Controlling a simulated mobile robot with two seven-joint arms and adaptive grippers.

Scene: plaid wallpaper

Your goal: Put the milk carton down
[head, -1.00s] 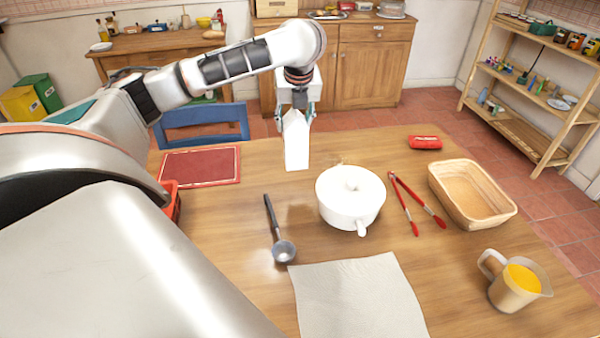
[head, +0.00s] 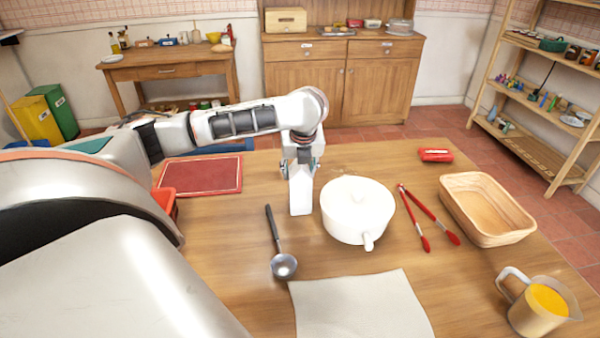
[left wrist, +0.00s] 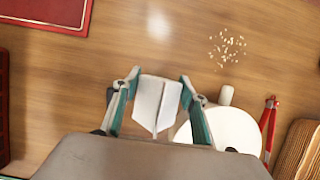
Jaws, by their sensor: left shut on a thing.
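The white milk carton (head: 300,195) is upright between the fingers of my left gripper (head: 301,165). The gripper is shut on its upper part. The carton's base is at or just above the wooden table (head: 230,225); I cannot tell whether it touches. In the left wrist view the carton's gabled top (left wrist: 157,103) shows between both fingers. My right gripper is not in view.
A ladle (head: 277,245) lies in front of the carton, and a red board (head: 200,175) lies to the left. Red tongs (head: 428,215), a basket (head: 488,208) and a jug (head: 540,304) are to the right. Crumbs (left wrist: 227,48) lie behind the pot. A pale cloth (head: 360,308) lies in front.

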